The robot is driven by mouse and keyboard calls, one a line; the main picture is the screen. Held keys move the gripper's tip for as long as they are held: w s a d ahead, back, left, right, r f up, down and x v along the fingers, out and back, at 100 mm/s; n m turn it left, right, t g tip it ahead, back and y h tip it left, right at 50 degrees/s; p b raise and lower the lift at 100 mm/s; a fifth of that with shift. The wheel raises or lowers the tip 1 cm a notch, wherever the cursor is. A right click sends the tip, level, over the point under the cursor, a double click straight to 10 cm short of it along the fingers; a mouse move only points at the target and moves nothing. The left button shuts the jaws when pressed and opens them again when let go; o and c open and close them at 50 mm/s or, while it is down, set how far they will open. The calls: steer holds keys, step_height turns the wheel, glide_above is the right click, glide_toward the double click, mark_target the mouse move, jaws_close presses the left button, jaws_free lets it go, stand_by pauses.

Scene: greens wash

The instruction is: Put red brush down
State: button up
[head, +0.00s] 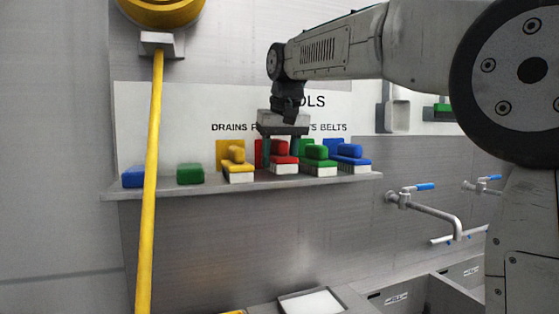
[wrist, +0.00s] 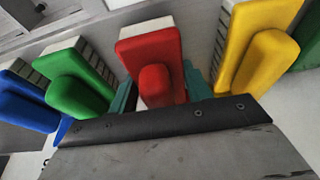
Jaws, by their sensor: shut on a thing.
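The red brush (head: 283,158) is on the wall shelf (head: 260,187), bristles down, between a yellow brush and a green brush. My gripper (head: 281,150) points down over it, with one finger on each side of its handle. In the wrist view the red brush (wrist: 152,65) is between my two fingers (wrist: 157,95), and the gripper is shut on it. The brush's white bristle block appears to be at shelf height; whether it bears fully on the shelf I cannot tell.
Close by stand a yellow brush (head: 238,165), a green brush (head: 319,161) and a blue brush (head: 349,157). A green block (head: 190,174) and a blue block (head: 133,177) lie further left. A yellow hose (head: 150,190) hangs in front. Taps (head: 425,208) and sinks are lower right.

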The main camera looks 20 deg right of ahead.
steer(key=shift+f, duration=0.5)
steer(key=o, duration=1)
steer(key=shift+f, duration=0.15)
steer(key=v, duration=1.2)
steer(key=s+d+f, duration=0.1)
steer(key=s+f, duration=0.9)
steer(key=f, duration=0.1)
steer(key=s+d+f+g, duration=0.1)
steer(key=s+f, duration=1)
steer(key=f, duration=0.1)
steer(key=s+d+f+g, duration=0.1)
steer(key=s+f, duration=1)
steer(key=f, duration=0.1)
steer(key=shift+f, duration=0.15)
